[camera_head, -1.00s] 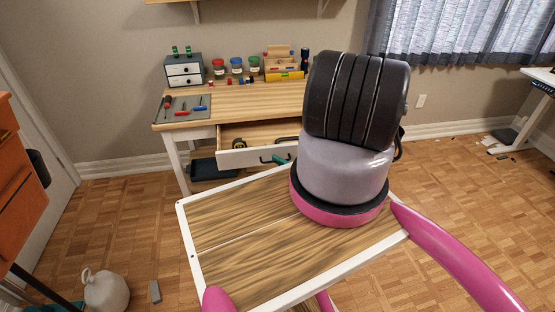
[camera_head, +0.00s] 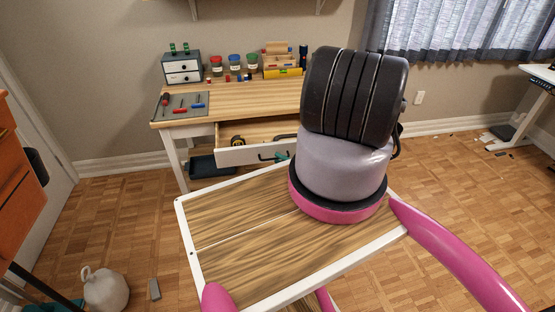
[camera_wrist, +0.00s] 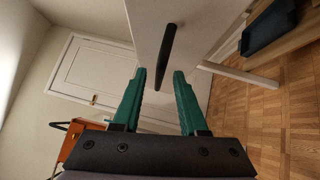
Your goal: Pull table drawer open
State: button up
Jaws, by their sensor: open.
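The desk drawer (camera_head: 240,155) has a white front and a wooden inside, and it stands part way out under the desk top. Its black handle (camera_wrist: 167,52) shows in the wrist view, against the white drawer front (camera_wrist: 145,22). My gripper (camera_wrist: 158,74) has two green fingers, spread apart, with the lower end of the handle between them. A gap shows on both sides, and I cannot tell if either finger touches it. In the head view my gripper (camera_head: 283,157) is at the drawer front, mostly hidden behind my arm.
The wooden desk (camera_head: 235,96) bears a small drawer box (camera_head: 183,69), jars and a tool mat (camera_head: 181,105). A tape measure (camera_head: 238,141) lies in the drawer. A dark bin (camera_head: 208,166) sits below. A white jug (camera_head: 104,289) stands on the floor at left; floor around is mostly clear.

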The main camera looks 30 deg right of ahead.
jog(key=v, duration=0.9)
jog(key=w+a+r+n+g+y, duration=0.1)
jog(key=w+r+n+g+y, duration=0.2)
jog(key=r+n, duration=0.45)
jog(key=w+a+r+n+g, duration=0.1)
jog(key=w+r+n+g, duration=0.35)
jog(key=r, duration=0.65)
jog(key=w+r+n+g+y, duration=0.2)
jog(key=r+n+g, duration=0.35)
jog(key=r, duration=0.35)
jog(key=s+a+r+n+g+h, duration=0.1)
jog(key=a+r+n+h, duration=0.1)
jog(key=a+r+n, duration=0.3)
jog(key=a+r+n+g+h, duration=0.1)
jog(key=r+n+g, duration=0.1)
jog(key=r, duration=0.6)
jog(key=s+a+r+n+g+h, duration=0.1)
jog(key=a+r+n+h, duration=0.1)
jog(key=a+r+n, duration=0.3)
jog(key=s+a+r+n+t+h, duration=0.3)
jog(key=s+r+n, duration=0.3)
jog(key=s+r, duration=0.3)
jog(key=s+a+r+n+t+h, duration=0.4)
jog(key=s+r+n, duration=0.3)
jog(key=s+r, duration=0.3)
notch_tip(320, 180, up, 2)
jog(key=shift+r+h, duration=0.15)
jog(key=shift+h, duration=0.25)
